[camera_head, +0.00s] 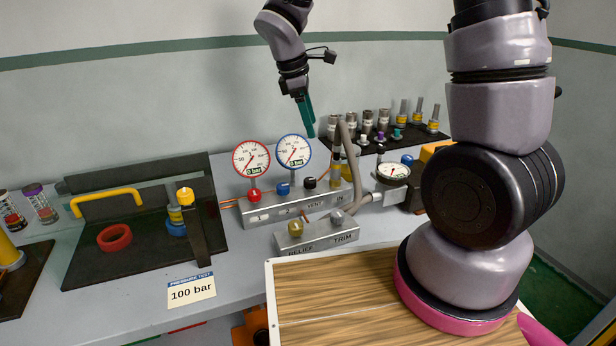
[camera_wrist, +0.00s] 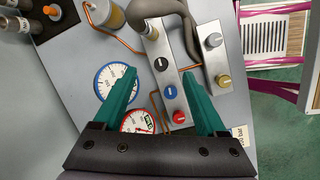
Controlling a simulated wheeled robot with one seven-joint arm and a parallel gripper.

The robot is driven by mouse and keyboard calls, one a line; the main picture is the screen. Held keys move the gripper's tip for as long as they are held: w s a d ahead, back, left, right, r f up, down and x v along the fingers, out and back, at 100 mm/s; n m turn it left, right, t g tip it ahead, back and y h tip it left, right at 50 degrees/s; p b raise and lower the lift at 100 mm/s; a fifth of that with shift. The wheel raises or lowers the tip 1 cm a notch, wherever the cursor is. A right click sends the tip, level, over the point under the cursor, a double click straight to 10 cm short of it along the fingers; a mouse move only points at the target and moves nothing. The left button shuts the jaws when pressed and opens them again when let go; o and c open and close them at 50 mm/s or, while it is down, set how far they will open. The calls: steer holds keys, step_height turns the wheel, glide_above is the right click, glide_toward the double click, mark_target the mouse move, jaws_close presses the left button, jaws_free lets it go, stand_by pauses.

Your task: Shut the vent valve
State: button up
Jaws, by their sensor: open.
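The vent valve's black knob (camera_head: 309,184) stands on the grey manifold block (camera_head: 290,207), above the label VENT. In the wrist view the black knob (camera_wrist: 161,64) shows from above with a pale mark across its top. A blue knob (camera_head: 283,188) and a red knob (camera_head: 253,195) stand to its left in the head view. My gripper (camera_head: 306,116) has green fingers and hangs above and behind the block. In the wrist view my open gripper (camera_wrist: 160,78) has its fingers on either side of the knob row, with nothing between them held.
A red-rimmed gauge (camera_head: 251,158) and a blue-rimmed gauge (camera_head: 293,151) stand behind the block. A grey hose (camera_head: 350,150) rises at its right end. The RELIEF/TRIM block (camera_head: 322,236) sits in front. A black rack (camera_head: 400,138) of fittings is at the back right.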

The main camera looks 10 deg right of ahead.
mark_target(310, 180)
steer(key=w+a+f+n+h, duration=0.1)
steer(key=a+f+n, duration=0.35)
steer(key=f, duration=0.25)
steer(key=x, duration=1.1)
steer(key=shift+d, duration=0.3)
jaws_close()
